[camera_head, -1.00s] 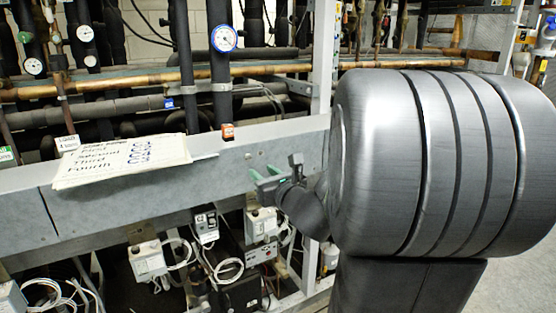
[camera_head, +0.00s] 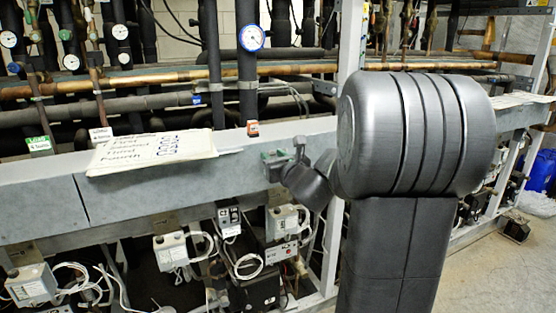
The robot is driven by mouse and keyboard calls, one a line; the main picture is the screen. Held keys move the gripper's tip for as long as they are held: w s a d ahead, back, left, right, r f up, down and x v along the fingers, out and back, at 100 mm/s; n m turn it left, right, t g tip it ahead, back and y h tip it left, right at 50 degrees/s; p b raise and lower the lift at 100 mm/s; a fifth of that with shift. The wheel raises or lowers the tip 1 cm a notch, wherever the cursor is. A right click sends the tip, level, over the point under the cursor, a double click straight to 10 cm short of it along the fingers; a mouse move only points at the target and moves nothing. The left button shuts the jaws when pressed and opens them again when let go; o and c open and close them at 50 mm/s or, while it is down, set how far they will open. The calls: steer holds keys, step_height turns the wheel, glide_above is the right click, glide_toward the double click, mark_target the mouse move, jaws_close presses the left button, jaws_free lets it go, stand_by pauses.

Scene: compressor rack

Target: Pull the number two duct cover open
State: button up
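The grey metal duct runs across the middle of the view, with long flat covers on its front. A seam (camera_head: 81,200) at the left divides a left cover (camera_head: 36,211) from a longer cover (camera_head: 165,192). I cannot read a number on either, so I cannot tell which is number two. The longer cover looks shut, flush with the duct. My arm hides the duct to the right.
A paper list (camera_head: 150,150) lies on the duct's top edge. Pipes and a round gauge (camera_head: 251,38) stand behind. White control boxes (camera_head: 171,251) and loose cables hang below. A metal upright (camera_head: 347,50) stands behind my arm.

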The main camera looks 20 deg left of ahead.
steer(key=shift+w+a+r, duration=0.15)
steer(key=shift+r, duration=0.3)
steer(key=shift+c, duration=0.2)
steer(key=c, duration=0.3)
steer(key=shift+f+b, duration=0.25)
steer(key=shift+b, duration=0.75)
steer(key=shift+s+f+y+b, duration=0.2)
steer(key=shift+y+b, duration=0.1)
steer(key=shift+b, duration=0.55)
steer(key=c, duration=0.4)
steer(key=shift+o, duration=0.2)
steer(key=shift+t, duration=0.3)
steer(key=shift+d+f, duration=0.15)
steer(key=shift+d, duration=0.05)
